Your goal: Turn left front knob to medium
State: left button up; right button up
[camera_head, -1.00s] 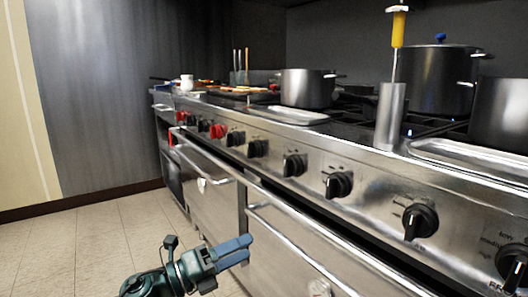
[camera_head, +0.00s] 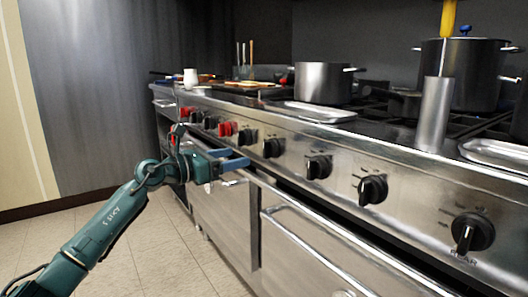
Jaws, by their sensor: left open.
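A row of black knobs runs along the steel front panel of the range: one near the right edge (camera_head: 472,233), one left of it (camera_head: 372,190), then one in the middle (camera_head: 318,167) and smaller ones further off (camera_head: 273,148) (camera_head: 246,137). Their labels are too small to read surely, so I cannot tell which is the left front knob. My left gripper (camera_head: 233,160) shows at left centre, its blue fingers open and empty, pointing right toward the panel below the far knobs. Contact with the range cannot be made out. My right gripper is out of view.
Red knobs (camera_head: 225,129) sit further along the panel. An oven handle (camera_head: 310,235) sticks out below the panel. Pots (camera_head: 323,83) and a metal cylinder (camera_head: 434,115) with a yellow-handled tool stand on top. The tiled floor (camera_head: 150,255) at left is clear.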

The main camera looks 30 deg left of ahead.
aim_at(264, 151)
pick_arm(q)
jog(key=b+x, duration=0.1)
jog(key=x, duration=0.8)
jog(key=shift+w+d, duration=0.25)
jog(key=shift+w, duration=0.2)
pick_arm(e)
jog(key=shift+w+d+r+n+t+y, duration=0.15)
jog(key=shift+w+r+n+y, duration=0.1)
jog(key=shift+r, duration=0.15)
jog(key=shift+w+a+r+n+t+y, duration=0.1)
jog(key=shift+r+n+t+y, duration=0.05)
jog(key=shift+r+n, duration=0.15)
pick_arm(q)
jog(key=shift+c, duration=0.2)
jog(key=c, duration=0.9)
jog(key=shift+c, duration=0.2)
